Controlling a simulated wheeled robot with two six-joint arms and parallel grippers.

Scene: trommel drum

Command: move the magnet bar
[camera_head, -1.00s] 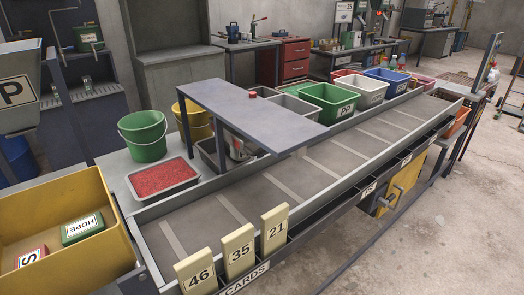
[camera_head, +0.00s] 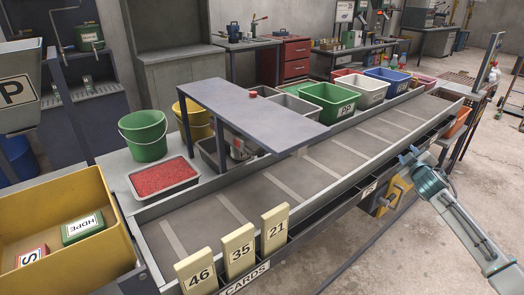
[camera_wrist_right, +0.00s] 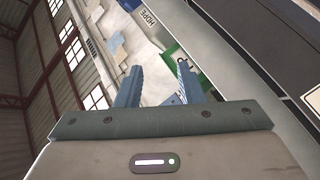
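My right gripper (camera_head: 411,156) is at the right, over the front edge of the long sorting conveyor (camera_head: 290,187), above a yellow unit (camera_head: 395,195) mounted below that edge. In the right wrist view its two blue fingers (camera_wrist_right: 157,80) stand apart with nothing between them, so it is open and empty. I cannot pick out a magnet bar with certainty. A small grey device (camera_head: 241,149) sits partly hidden under the raised grey shelf (camera_head: 255,112). My left gripper is not in view.
Colored bins, including a green PP bin (camera_head: 327,103), line the conveyor's back side. Number cards (camera_head: 238,252) stand at its near front edge. A red pellet tray (camera_head: 163,178), a green bucket (camera_head: 143,135) and a yellow bin (camera_head: 70,250) are at left. Floor at right is open.

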